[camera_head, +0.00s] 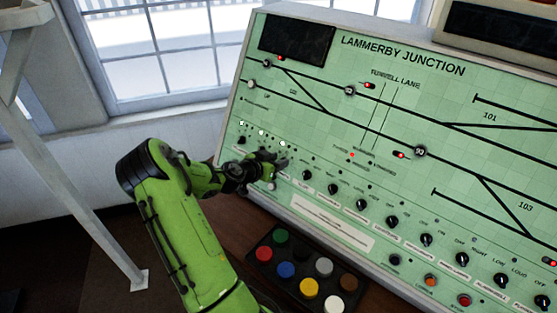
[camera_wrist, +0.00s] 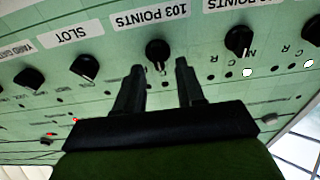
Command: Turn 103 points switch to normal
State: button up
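The 103 points switch (camera_wrist: 158,51) is a small black rotary knob under an upside-down label reading "103 POINTS" (camera_wrist: 152,16) in the wrist view. My gripper (camera_wrist: 160,66) is open, with one finger to each side of the knob and a gap between them. I cannot tell whether the fingertips reach around the knob or stop short of it. In the head view my gripper (camera_head: 268,163) is close to the panel's lower left, and it hides the knob there. Which way the knob's pointer is set is not clear.
Neighbouring knobs sit close on both sides: another points switch (camera_wrist: 238,40) with a lit white lamp (camera_wrist: 247,72), and the slot knob (camera_wrist: 85,67). The green panel (camera_head: 330,95) carries a track diagram with red lamps. A box of coloured buttons (camera_head: 258,278) stands below.

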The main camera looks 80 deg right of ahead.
jog(key=shift+s+d+f, duration=0.25)
jog(key=shift+d, duration=0.3)
jog(key=c, duration=0.7)
jog(key=n, duration=0.1)
jog(key=n+b, duration=0.1)
jog(key=n, duration=0.2)
jog(key=shift+w+n, duration=0.25)
jog(key=shift+n, duration=0.15)
jog(key=n, duration=0.4)
jog(key=shift+w+f+t, duration=0.1)
jog(key=shift+w+t, duration=0.05)
jog(key=shift+t, duration=0.25)
jog(key=shift+n, duration=0.4)
